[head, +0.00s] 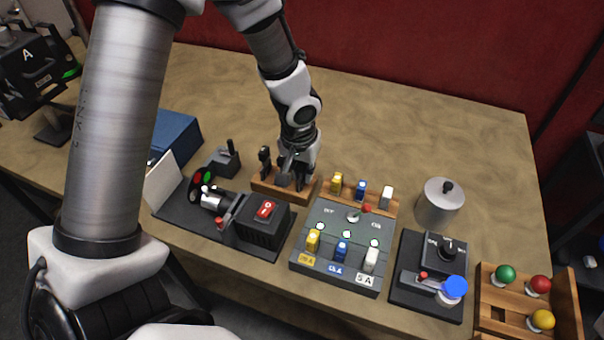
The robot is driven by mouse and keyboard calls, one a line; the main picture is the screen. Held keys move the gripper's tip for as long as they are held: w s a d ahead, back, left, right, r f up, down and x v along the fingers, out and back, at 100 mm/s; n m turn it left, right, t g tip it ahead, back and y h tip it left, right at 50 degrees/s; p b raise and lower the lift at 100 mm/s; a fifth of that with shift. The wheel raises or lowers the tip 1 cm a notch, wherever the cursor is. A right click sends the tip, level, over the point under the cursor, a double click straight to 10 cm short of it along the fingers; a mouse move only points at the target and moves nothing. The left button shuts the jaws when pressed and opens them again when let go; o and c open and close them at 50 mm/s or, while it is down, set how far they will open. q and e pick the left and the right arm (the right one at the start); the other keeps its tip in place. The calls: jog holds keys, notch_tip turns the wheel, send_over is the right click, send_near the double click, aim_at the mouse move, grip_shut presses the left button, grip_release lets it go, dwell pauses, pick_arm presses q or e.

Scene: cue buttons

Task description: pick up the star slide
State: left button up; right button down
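My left gripper (291,182) points down over a wooden rack (270,190) near the middle of the table. A small dark upright piece (265,158) stands at the rack's left end, beside the gripper. Other dark shapes at the rack merge with the gripper's fingers. I cannot make out a star mark on any piece, so I cannot tell which is the star slide. Whether the fingers are open or shut on something is unclear. My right gripper is not in view.
A black device with a red switch (265,210) and a grey panel (320,270) stand in front. A second rack (350,203) holds coloured pieces. A metal canister (438,203) and a wooden knob tray (570,300) are at right. The back of the table is clear.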

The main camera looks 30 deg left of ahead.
pick_arm(q)
grip_shut()
jog(key=shift+r, duration=0.2)
notch_tip(320, 180, up, 10)
jog(key=shift+f+p, duration=0.25)
jog(key=shift+p, duration=0.4)
jog(key=shift+r, duration=0.1)
